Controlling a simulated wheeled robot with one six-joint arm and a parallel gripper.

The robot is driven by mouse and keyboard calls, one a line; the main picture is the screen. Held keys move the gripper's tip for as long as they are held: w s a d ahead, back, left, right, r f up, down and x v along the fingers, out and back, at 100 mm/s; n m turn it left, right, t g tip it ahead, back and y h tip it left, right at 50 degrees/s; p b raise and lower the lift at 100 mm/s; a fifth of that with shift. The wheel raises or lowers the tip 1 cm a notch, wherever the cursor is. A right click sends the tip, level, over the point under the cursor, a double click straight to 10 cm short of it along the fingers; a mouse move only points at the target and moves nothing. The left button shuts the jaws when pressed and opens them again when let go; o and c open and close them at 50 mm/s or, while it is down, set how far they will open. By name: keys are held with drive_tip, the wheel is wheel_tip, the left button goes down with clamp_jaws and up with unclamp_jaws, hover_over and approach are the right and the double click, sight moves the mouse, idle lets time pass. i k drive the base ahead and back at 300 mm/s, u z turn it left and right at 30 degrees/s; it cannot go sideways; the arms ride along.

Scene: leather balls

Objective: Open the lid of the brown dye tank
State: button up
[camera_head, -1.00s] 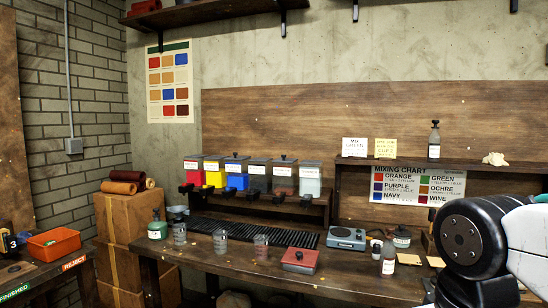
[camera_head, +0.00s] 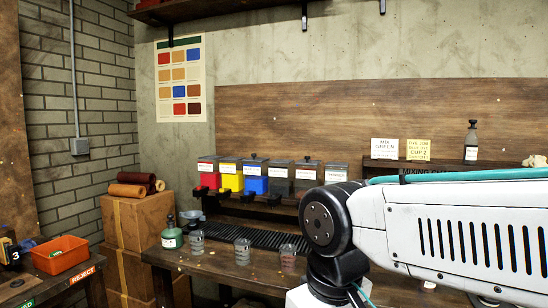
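A row of dye tanks with dark lids stands on a raised rack at the back of the bench. The brown dye tank (camera_head: 306,177) is second from the right, just above and left of my arm's dark round joint. Its lid (camera_head: 308,163) appears shut, with a small knob on top. My arm partly covers the lower front of the tanks at the right end. My gripper is not in view; only my arm's links and joints show.
The neighbours are a red tank (camera_head: 207,173), a yellow tank (camera_head: 230,175), a blue tank (camera_head: 254,177), a dark tank (camera_head: 279,178) and a thinner tank (camera_head: 335,172). Clear cups (camera_head: 242,251) and a green bottle (camera_head: 171,232) stand along the front bench.

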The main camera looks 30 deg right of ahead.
sight(307, 162)
drive_tip(key=z, duration=0.1)
drive_tip(key=i, duration=0.75)
drive_tip(key=z, duration=0.7)
drive_tip(key=i, duration=0.4)
drive_tip(key=z, duration=0.3)
